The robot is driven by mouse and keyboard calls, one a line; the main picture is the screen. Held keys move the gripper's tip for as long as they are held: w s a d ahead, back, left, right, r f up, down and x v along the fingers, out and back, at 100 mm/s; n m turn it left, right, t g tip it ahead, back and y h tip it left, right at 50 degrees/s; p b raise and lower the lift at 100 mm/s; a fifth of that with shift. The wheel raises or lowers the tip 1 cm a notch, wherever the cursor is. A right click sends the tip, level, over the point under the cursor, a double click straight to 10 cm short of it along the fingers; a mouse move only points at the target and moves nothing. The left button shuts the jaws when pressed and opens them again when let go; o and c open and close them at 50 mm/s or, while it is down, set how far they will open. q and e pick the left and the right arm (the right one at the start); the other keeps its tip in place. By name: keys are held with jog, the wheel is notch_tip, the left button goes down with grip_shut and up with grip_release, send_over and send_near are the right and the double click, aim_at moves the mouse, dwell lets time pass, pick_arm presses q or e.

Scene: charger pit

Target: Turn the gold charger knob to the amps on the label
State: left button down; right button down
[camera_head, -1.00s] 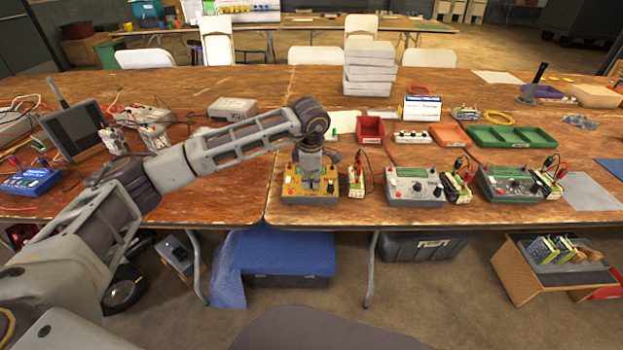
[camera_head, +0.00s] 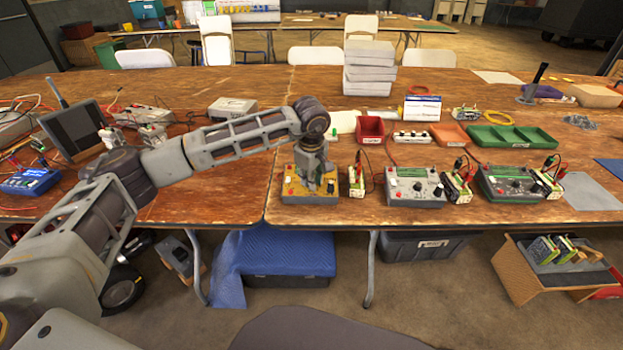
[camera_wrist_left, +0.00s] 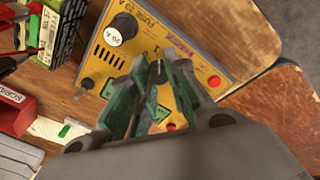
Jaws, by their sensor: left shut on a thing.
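The gold charger (camera_head: 296,190) sits at the front edge of the table, and its yellow face also shows in the left wrist view (camera_wrist_left: 185,70). My left gripper (camera_head: 312,190) points down over the charger. In the left wrist view the fingers of my left gripper (camera_wrist_left: 157,80) are closed on the dark knob (camera_wrist_left: 157,72), mostly hidden between the fingertips. The amps label cannot be made out. My right gripper is not in view.
A red bin (camera_head: 370,129) and a grey stack (camera_head: 368,70) are behind. The table's front edge is close.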

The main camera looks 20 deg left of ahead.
pick_arm(q)
jog(key=m, duration=0.5)
jog(key=shift+m, duration=3)
jog(key=c, duration=1.3)
grip_release()
jog(key=shift+r, duration=0.15)
jog(key=shift+s+d+r, duration=0.1)
jog(key=shift+s+r, duration=0.25)
jog(key=shift+r, duration=1.6)
jog(key=shift+s+d+r, duration=0.1)
jog(key=shift+s+r, duration=0.2)
jog(key=shift+r, duration=1.6)
jog(key=shift+s+d+r, duration=0.1)
jog(key=shift+s+r, duration=0.25)
jog(key=shift+r, duration=1.6)
